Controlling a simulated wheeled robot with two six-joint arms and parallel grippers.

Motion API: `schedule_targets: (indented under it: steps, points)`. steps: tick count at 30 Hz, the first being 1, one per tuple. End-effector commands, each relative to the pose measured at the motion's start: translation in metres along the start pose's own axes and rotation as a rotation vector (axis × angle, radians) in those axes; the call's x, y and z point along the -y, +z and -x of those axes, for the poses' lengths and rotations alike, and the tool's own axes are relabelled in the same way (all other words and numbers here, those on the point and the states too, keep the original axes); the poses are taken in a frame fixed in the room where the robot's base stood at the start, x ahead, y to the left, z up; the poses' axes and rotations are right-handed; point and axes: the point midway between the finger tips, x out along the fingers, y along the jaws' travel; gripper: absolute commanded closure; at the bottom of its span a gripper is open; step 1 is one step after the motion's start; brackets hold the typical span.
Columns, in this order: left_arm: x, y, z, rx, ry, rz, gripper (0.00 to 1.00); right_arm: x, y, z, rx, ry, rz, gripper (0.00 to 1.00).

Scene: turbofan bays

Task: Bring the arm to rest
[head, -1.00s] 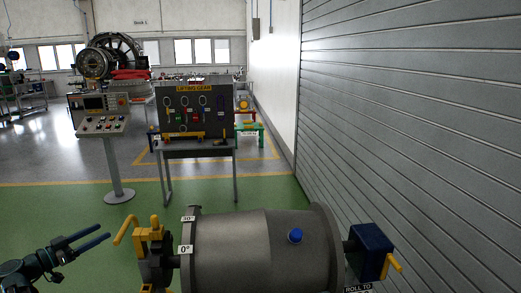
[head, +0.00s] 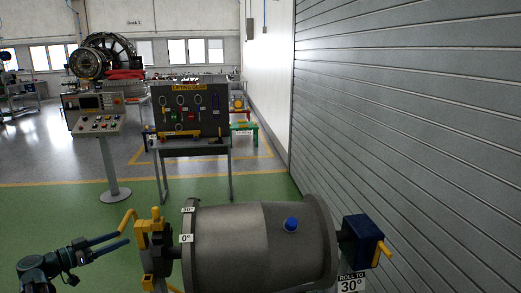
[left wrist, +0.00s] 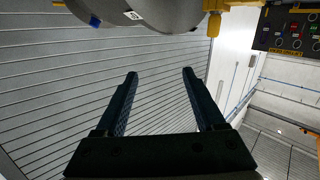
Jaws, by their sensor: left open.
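My left gripper (head: 122,240) comes in from the lower left of the head view. It is open and empty, its two dark fingers pointing right, just left of a yellow crank and clamp (head: 150,238). I cannot tell from the head view how wide the gap to the clamp is. In the left wrist view the two fingers (left wrist: 160,75) are spread with nothing between them. My right gripper does not show in either view.
A grey cylinder (head: 235,240) with a blue cap (head: 291,224) lies across the front, with a blue box (head: 360,240) at its right end. A shutter wall (head: 410,120) closes the right side. A control pedestal (head: 98,125) and a lifting-gear board (head: 188,110) stand behind, past green floor.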

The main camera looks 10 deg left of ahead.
Motion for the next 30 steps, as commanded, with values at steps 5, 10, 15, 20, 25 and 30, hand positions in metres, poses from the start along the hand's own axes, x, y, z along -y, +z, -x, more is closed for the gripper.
schedule_targets:
  steps: [5,10,15,20,25,30]
  points:
    - [-0.037,0.026,-0.046,0.103,0.076,0.064,0.29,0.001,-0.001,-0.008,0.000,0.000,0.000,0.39]
    - [-0.092,0.064,-0.101,0.266,0.165,0.149,0.29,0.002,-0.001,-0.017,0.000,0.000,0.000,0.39]
    - [-0.182,0.125,-0.161,0.541,0.252,0.248,0.29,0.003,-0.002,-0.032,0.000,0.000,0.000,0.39]
    - [-0.268,0.182,-0.191,0.823,0.270,0.297,0.29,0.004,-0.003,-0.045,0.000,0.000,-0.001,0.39]
    - [-0.347,0.236,-0.198,1.102,0.210,0.290,0.29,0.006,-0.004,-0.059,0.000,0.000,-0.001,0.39]
    - [-0.409,0.280,-0.186,1.325,0.076,0.222,0.29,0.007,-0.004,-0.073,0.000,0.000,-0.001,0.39]
